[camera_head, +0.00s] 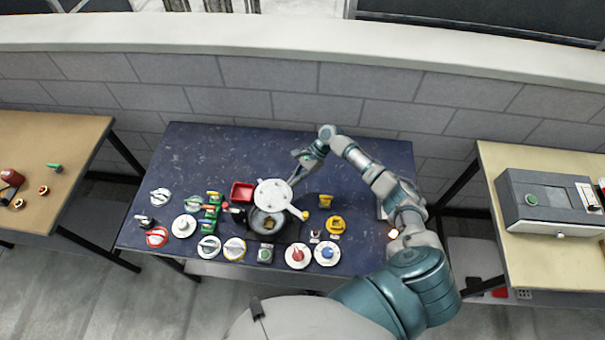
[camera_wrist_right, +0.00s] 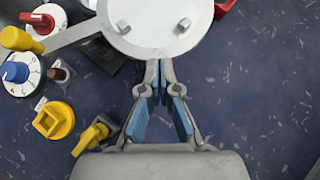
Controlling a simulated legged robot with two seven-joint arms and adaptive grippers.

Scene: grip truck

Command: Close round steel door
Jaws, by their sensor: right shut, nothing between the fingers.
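The round steel door (camera_head: 273,193) is a pale disc with small bolts and an arm ending in a yellow knob (camera_head: 303,214). It stands open behind the dark round opening (camera_head: 267,224), whose inside shows. In the right wrist view the door (camera_wrist_right: 157,22) fills the top middle, with its yellow knob (camera_wrist_right: 20,40) at upper left. My right gripper (camera_head: 294,178) is at the door's far right edge. In the wrist view its fingertips (camera_wrist_right: 159,68) are together at the door's edge, with nothing between them; whether they touch it is unclear. My left gripper is out of view.
Several dials and knobs stand on the dark table around the door, including a blue knob (camera_head: 327,253), a red one (camera_head: 297,256) and a yellow one (camera_head: 336,225). A red box (camera_head: 242,192) sits left of the door. The table's back and right are mostly clear.

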